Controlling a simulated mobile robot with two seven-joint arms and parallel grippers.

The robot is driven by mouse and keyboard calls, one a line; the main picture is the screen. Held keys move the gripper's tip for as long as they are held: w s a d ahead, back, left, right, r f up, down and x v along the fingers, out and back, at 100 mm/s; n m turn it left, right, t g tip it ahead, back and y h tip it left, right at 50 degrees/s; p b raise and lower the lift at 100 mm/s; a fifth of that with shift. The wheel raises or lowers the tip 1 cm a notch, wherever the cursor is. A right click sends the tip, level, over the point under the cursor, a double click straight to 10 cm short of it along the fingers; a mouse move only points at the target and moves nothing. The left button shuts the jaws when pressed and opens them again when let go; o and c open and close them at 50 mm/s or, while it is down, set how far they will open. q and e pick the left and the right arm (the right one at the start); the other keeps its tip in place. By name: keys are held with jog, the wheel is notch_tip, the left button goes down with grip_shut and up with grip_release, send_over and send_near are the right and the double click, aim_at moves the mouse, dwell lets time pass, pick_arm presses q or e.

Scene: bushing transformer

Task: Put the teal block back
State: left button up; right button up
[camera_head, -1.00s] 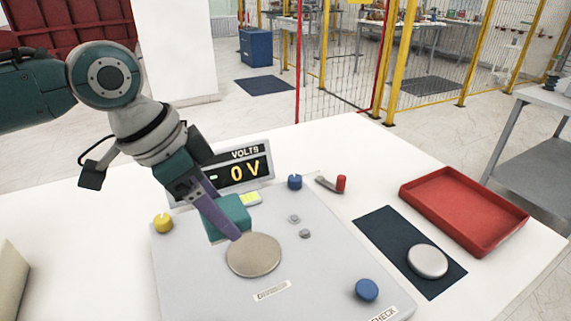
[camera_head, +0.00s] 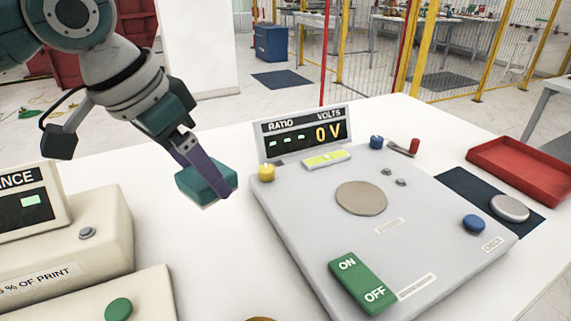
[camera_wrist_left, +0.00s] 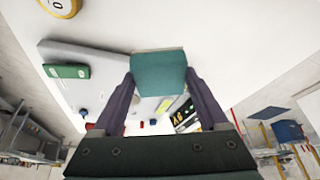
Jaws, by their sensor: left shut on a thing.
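My left gripper (camera_head: 214,182) is shut on the teal block (camera_head: 190,184). It holds the block over the white table, just left of the grey tester's yellow knob. The block is slightly tilted and a pale underside edge shows. In the left wrist view the teal block (camera_wrist_left: 160,72) sits between the two purple fingers. The grey ratio tester (camera_head: 300,215) has a display reading 0 V, a bare round tan plate (camera_head: 361,198) and a green ON/OFF switch (camera_head: 362,283). My right gripper is not in view.
Cream instruments (camera_head: 95,230) stand at the left, one with a green button (camera_head: 118,309). A dark mat (camera_head: 470,190) with a silver disc (camera_head: 510,208) and a red tray (camera_head: 525,165) lie at the right. Bare white table (camera_head: 205,255) lies between the instruments.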

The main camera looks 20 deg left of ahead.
pick_arm(q)
jog(key=b, duration=0.1)
send_over(225, 248)
jog(key=s, duration=0.1)
jog(key=f, duration=0.9)
jog(key=shift+s+a, duration=0.15)
jog(key=shift+s, duration=0.05)
jog(key=shift+f+b, duration=0.45)
jog(key=shift+f, duration=1.4)
jog(key=shift+f, duration=0.15)
jog(key=o, duration=1.1)
